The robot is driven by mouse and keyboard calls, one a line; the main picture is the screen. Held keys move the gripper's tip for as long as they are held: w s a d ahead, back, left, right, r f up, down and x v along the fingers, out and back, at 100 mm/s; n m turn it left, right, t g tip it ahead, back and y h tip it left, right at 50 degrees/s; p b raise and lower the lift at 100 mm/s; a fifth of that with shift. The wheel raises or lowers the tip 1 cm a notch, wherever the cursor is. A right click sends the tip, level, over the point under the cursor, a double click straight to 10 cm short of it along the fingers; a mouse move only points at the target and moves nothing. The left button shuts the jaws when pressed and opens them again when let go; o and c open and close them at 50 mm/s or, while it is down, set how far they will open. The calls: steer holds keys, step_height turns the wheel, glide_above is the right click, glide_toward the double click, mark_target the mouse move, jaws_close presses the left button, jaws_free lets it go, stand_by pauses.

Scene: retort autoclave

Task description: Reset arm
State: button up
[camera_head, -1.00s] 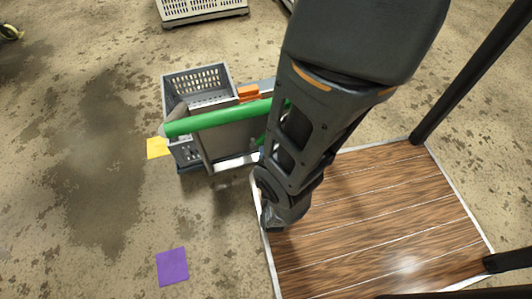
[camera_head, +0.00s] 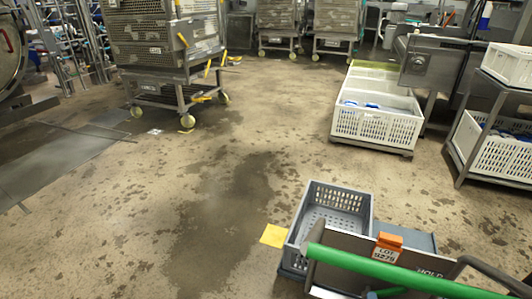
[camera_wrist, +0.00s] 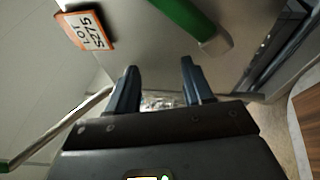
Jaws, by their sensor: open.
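My gripper (camera_wrist: 158,92) shows in the wrist view with its two dark fingers apart and nothing between them. Beyond the fingers is a grey panel with an orange-edged tag (camera_wrist: 86,31) marked with a lot number, and the end of a green bar (camera_wrist: 190,22). In the head view my arm is out of the picture. There the green bar (camera_head: 385,272) runs across the front of a cart at the bottom right, with the orange lot tag (camera_head: 386,250) and a grey crate (camera_head: 338,203) behind it.
A yellow square (camera_head: 274,236) lies on the floor beside the grey crate. White crates (camera_head: 377,128) stand on a low base behind, and a shelf rack (camera_head: 468,150) is at the right. A wheeled basket stack (camera_head: 170,88) stands at the back left. The middle floor is open and stained.

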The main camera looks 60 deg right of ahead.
steer(key=w+a+r+m+t+y, duration=0.2)
steer(key=w+a+r+t+y, duration=0.55)
steer(key=a+r+y, duration=0.4)
steer(key=w+a+r+m+y, duration=0.1)
steer(key=a+r+m+y, duration=0.15)
steer(key=a+r, duration=0.65)
steer(key=a+r+m+y, duration=0.2)
steer(key=a+r+y, duration=0.3)
steer(key=r, duration=0.9)
step_height(320, 180, up, 27)
steer(key=p, duration=2.7)
steer(key=shift+w+a+h+p, duration=0.2)
steer(key=shift+a+h+p, duration=0.1)
steer(key=shift+p, duration=0.05)
steer(key=shift+f+n+g, duration=0.1)
steer(key=shift+n+g, duration=0.15)
steer(key=shift+c, duration=0.2)
